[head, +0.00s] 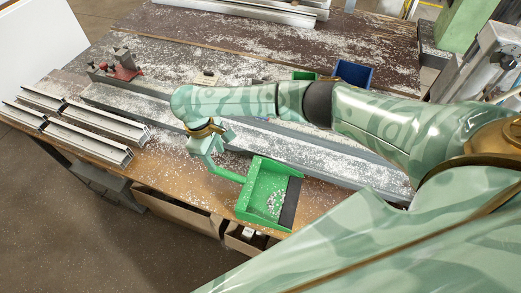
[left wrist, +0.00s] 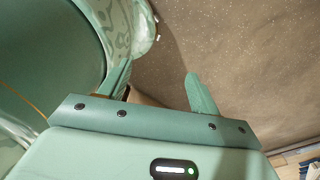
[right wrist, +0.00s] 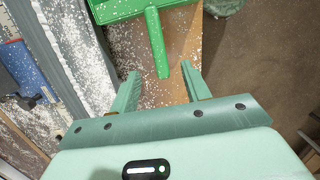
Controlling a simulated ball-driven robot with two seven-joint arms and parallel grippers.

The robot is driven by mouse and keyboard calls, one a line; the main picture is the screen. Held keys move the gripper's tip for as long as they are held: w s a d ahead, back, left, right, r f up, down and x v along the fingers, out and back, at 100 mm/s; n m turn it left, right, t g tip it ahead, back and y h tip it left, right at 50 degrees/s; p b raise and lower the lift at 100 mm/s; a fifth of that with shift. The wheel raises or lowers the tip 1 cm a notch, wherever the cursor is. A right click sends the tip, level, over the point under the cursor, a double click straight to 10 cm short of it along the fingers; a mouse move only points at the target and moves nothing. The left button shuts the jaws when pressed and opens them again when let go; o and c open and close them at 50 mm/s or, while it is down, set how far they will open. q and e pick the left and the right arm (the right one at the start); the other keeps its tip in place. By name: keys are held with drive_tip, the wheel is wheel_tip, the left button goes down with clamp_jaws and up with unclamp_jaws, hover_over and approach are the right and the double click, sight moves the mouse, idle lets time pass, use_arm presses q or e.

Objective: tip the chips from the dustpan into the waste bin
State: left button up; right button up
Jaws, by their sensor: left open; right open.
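The green dustpan (head: 262,181) lies on the front edge of the bench, with a dark strip along its right side. White chips (head: 272,203) lie in it. Its handle (head: 226,173) points up and left towards my right gripper (head: 210,150). In the right wrist view the handle (right wrist: 157,45) reaches down between the two spread fingers of my right gripper (right wrist: 160,72), which look apart from it. My left gripper (left wrist: 160,75) is open and empty above the brown floor and is out of the head view. I cannot tell any container for certain as the waste bin.
A blue box (head: 354,73) and a small green box (head: 304,75) stand at the back, partly behind my right arm. Metal profiles (head: 88,140) lie at the left. A long grey rail (head: 330,158) runs behind the dustpan. Open brown boxes (head: 178,210) sit under the bench.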

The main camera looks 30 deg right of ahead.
sight(222, 171)
drive_tip(key=shift+w+d+f+b, duration=0.1)
drive_tip(key=shift+w+f+b, duration=0.15)
drive_tip(key=shift+f+b, duration=0.7)
drive_tip(key=f+b, duration=0.2)
drive_tip(key=b, duration=0.1)
drive_tip(key=f+b, duration=0.1)
drive_tip(key=f, duration=0.1)
drive_tip(key=shift+s+d+b, duration=0.2)
drive_tip(key=shift+s+b, duration=0.1)
drive_tip(key=shift+b, duration=0.05)
drive_tip(key=shift+f, duration=0.25)
drive_tip(key=shift+s+d+f, duration=0.1)
drive_tip(key=shift+s+f, duration=0.05)
drive_tip(key=shift+f, duration=0.5)
drive_tip(key=shift+s+d+f, duration=0.1)
drive_tip(key=shift+f, duration=0.55)
use_arm(q)
wheel_tip(222, 171, down, 6)
drive_tip(key=w, duration=0.2)
drive_tip(key=shift+f, duration=0.15)
drive_tip(key=shift+d, duration=0.1)
use_arm(e)
drive_tip(key=shift+c, duration=0.4)
